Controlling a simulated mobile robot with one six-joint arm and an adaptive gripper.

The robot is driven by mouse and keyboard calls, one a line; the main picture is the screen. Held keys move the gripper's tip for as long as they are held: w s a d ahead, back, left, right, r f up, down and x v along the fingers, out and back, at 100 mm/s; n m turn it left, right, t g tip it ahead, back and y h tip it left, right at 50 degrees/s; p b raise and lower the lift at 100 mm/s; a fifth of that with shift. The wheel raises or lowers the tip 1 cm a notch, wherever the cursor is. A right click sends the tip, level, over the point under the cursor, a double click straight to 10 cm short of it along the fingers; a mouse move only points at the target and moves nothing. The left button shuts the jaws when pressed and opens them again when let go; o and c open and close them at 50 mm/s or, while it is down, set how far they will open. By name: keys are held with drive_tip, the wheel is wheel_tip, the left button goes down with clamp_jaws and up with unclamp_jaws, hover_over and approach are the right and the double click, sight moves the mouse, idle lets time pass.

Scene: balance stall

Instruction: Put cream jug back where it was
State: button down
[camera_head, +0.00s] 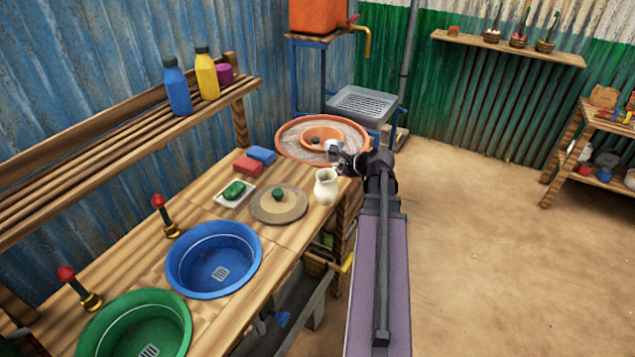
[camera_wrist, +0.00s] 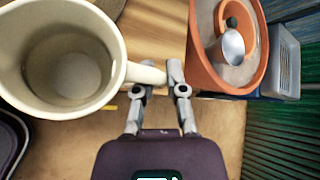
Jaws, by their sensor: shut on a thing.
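The cream jug (camera_head: 326,187) appears upright at the right end of the wooden counter (camera_head: 228,298). In the wrist view the jug (camera_wrist: 70,60) fills the upper left; its inside looks empty and its handle reaches right to my gripper (camera_wrist: 160,80). My gripper (camera_head: 343,158) is shut on the handle, its fingers close together there. In the head view my arm partly hides the gripper. I cannot tell whether the jug's base touches the counter.
A round board with a green knob (camera_head: 278,201), a soap dish (camera_head: 234,193) and red and blue blocks (camera_head: 248,166) lie left of the jug. A terracotta basin (camera_head: 320,138) stands behind. Blue (camera_head: 213,260) and green (camera_head: 135,325) basins are nearer. Open floor lies right.

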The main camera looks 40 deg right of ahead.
drive_tip(key=w+d+f+b, duration=0.1)
drive_tip(key=w+d, duration=0.6)
drive_tip(key=w, duration=0.6)
drive_tip(key=shift+f, duration=0.15)
drive_tip(key=shift+w, duration=0.1)
drive_tip(key=shift+w+d+f+b, duration=0.15)
drive_tip(key=shift+w+f+b, duration=0.1)
drive_tip(key=shift+f+b, duration=0.75)
drive_tip(key=shift+w+d+f+b, duration=0.15)
drive_tip(key=shift+w+f+b, duration=0.05)
drive_tip(key=shift+f+b, duration=0.75)
drive_tip(key=c, duration=0.7)
unclamp_jaws()
